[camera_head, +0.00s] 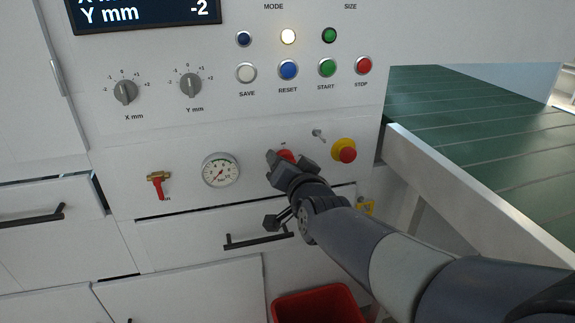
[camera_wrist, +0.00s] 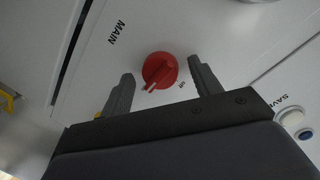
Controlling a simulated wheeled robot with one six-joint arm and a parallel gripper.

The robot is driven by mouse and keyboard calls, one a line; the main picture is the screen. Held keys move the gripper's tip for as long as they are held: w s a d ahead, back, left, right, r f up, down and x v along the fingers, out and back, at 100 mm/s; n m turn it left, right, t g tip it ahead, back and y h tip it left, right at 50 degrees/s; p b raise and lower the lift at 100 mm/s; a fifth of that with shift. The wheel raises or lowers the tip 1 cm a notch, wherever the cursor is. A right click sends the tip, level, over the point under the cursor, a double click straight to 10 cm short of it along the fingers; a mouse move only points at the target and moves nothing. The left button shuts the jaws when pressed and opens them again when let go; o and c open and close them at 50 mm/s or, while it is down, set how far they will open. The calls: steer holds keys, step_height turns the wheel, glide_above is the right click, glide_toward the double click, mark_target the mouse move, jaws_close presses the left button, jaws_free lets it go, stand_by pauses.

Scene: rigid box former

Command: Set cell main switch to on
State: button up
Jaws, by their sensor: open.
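In the head view the knob (camera_head: 286,154) is partly hidden by my gripper (camera_head: 287,162). My gripper is open, with one finger on each side of the knob in the wrist view (camera_wrist: 161,72).
A yellow and red emergency stop (camera_head: 344,151) and a key switch (camera_head: 319,135) are close to the right. A pressure gauge (camera_head: 221,170) and a red-handled valve (camera_head: 159,186) are left. Push buttons (camera_head: 288,70) are above; a drawer handle (camera_head: 258,241) and red bin (camera_head: 318,305) are below.

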steer(key=p+v, duration=0.2)
steer(key=v, duration=0.8)
steer(key=shift+s+p, duration=0.3)
steer(key=shift+s, duration=0.05)
steer(key=shift+r, duration=0.1)
steer(key=b+x, duration=0.2)
steer(key=x, duration=0.8)
steer(key=shift+w+b, duration=0.3)
steer(key=shift+w, duration=0.1)
